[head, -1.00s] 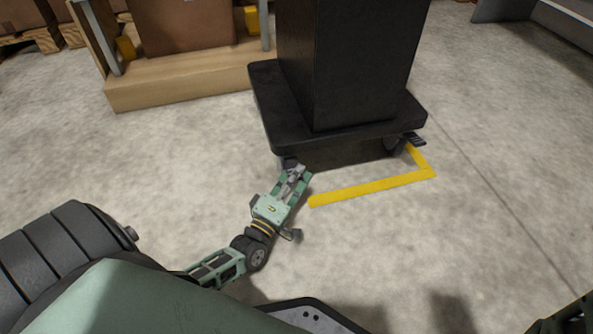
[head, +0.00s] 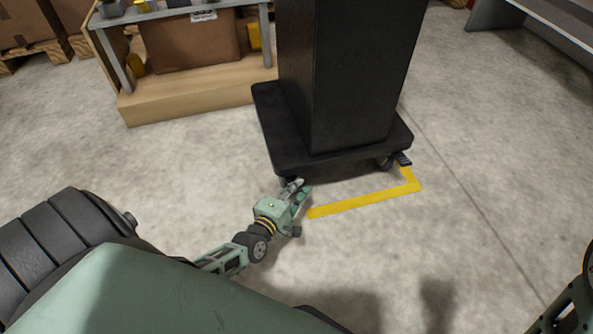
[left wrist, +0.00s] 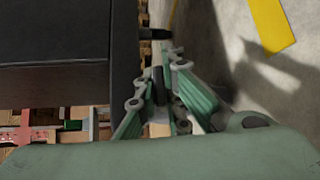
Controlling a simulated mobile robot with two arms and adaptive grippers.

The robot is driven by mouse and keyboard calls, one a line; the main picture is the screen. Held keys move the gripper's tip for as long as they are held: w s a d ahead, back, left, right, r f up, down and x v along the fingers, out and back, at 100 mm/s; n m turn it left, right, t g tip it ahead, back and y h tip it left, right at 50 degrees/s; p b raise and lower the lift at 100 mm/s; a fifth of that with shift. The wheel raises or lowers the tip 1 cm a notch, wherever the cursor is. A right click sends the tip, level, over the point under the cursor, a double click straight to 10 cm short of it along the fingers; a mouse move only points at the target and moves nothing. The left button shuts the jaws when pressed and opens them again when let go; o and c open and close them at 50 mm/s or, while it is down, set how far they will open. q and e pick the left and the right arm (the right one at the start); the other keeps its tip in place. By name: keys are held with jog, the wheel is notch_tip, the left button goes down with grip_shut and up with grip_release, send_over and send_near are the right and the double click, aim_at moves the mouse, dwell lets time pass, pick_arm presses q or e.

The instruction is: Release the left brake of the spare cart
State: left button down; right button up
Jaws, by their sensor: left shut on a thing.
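The spare cart is a black base (head: 330,158) under a tall black body (head: 345,75); its side also shows in the left wrist view (left wrist: 60,80). My left gripper (head: 296,188) is at the base's front left corner, low by the left caster. Its fingers (left wrist: 165,60) are shut on a small dark piece (left wrist: 158,85), which appears to be the left brake; the fingers hide most of it. My right gripper is out of view.
A yellow floor marking (head: 360,203) runs in front of the cart and bends at its right corner. A wooden shelf (head: 190,95) with a cardboard box (head: 195,45) stands behind left. The grey floor (head: 480,240) to the right is open.

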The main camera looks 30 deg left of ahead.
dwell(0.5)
pick_arm(q)
jog(key=c, duration=1.9)
grip_release()
jog(key=shift+o, duration=0.2)
jog(key=shift+s, duration=0.15)
jog(key=s+r, duration=0.1)
jog(key=s, duration=0.6)
jog(key=shift+s+d+r, duration=0.15)
jog(key=shift+s+d, duration=0.15)
jog(key=shift+s, duration=0.05)
